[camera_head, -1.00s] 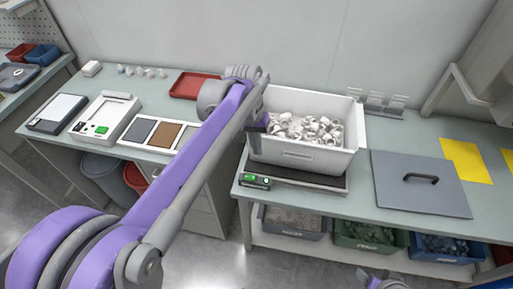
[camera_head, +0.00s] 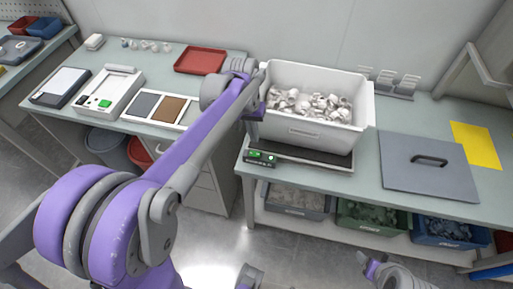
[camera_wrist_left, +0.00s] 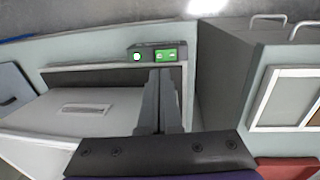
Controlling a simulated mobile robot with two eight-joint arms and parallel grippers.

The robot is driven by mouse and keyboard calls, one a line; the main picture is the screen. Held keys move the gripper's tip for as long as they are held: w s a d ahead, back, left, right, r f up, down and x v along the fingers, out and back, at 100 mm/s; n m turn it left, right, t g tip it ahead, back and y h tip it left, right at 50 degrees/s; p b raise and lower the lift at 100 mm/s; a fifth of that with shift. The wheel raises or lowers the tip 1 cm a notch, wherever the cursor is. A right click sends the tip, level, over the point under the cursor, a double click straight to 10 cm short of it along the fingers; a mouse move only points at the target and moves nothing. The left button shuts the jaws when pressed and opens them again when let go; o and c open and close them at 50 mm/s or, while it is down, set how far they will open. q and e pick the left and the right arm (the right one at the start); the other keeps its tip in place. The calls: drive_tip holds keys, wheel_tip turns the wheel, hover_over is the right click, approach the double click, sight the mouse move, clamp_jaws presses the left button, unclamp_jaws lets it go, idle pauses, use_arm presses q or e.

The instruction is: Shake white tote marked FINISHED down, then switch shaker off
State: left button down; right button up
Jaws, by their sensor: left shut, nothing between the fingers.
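The white tote (camera_head: 318,133) stands upright on the shaker's dark plate (camera_head: 320,157), full of loose white caps (camera_head: 310,104). Its marking is too small to read. The tote also shows in the left wrist view (camera_wrist_left: 85,112). The shaker's control box (camera_head: 262,158) sits at the plate's front left corner. In the left wrist view the box (camera_wrist_left: 152,55) has a white round button and a lit green panel. My left gripper (camera_head: 254,133) is shut and empty, pointing down just above and behind the control box, apart from it. My right gripper (camera_head: 374,268) is partly visible low in the picture; its fingers are unclear.
A grey lid (camera_head: 428,167) with a dark handle lies right of the tote, near a yellow sheet (camera_head: 476,145). A red tray (camera_head: 200,60) and a white device (camera_head: 106,93) stand left. Bins (camera_head: 370,217) fill the shelf below.

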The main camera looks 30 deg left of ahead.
sight(258, 154)
use_arm(q)
drive_tip(key=f, duration=0.7)
drive_tip(key=shift+w+d+b, duration=0.1)
drive_tip(key=shift+d+b, duration=0.2)
drive_tip(key=shift+d, duration=0.1)
